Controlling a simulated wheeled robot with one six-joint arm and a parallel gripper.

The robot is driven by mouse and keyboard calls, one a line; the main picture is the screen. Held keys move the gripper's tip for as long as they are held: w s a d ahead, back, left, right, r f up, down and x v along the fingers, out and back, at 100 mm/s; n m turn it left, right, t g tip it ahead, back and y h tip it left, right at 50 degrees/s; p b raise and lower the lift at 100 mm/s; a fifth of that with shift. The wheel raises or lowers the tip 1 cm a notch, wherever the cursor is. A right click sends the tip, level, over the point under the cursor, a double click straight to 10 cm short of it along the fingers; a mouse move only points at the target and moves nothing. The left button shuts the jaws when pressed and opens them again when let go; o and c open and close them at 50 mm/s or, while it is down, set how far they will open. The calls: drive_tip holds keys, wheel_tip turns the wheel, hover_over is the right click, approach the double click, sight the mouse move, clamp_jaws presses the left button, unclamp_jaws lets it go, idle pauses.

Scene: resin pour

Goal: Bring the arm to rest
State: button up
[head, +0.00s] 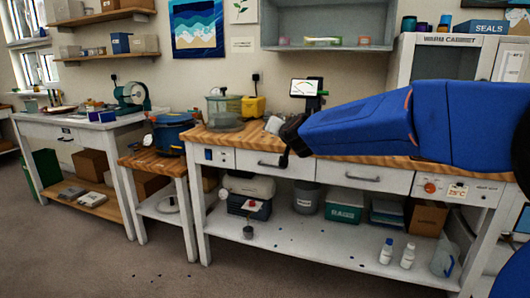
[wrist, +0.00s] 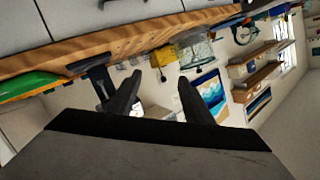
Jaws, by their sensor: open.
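My blue-sleeved arm (head: 360,125) reaches in from the right across the front of the wooden-topped bench (head: 222,137). My gripper (head: 283,150) is at its left end, dark and near the bench's front edge above the drawers. In the wrist view my gripper (wrist: 159,78) shows two dark fingers spread apart with nothing between them. A white cup (head: 273,125) is just behind the gripper in the head view, partly hidden by it; I cannot tell how far apart they are. The wrist view is tilted, with the wooden bench edge (wrist: 150,35) across its upper left.
A warm cabinet (head: 430,62) stands behind my arm. A blue pot (head: 172,134) sits on the lower side table.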

drive_tip(key=s+d+f+n+g+h, duration=0.1)
drive_tip(key=s+d+f+g, duration=0.2)
drive_tip(key=s+d+f, duration=0.4)
drive_tip(key=s+d+f+n+g+h, duration=0.1)
drive_tip(key=s+d+f+g, duration=0.2)
drive_tip(key=s, duration=2.3)
drive_tip(key=s+d+f+n+g+h, duration=0.1)
drive_tip(key=s+d+f+g, duration=0.3)
drive_tip(key=s+d+f, duration=0.9)
drive_tip(key=s+d, duration=0.2)
drive_tip(key=s, duration=0.1)
drive_tip(key=shift+s+f, duration=0.15)
drive_tip(key=shift+s, duration=0.25)
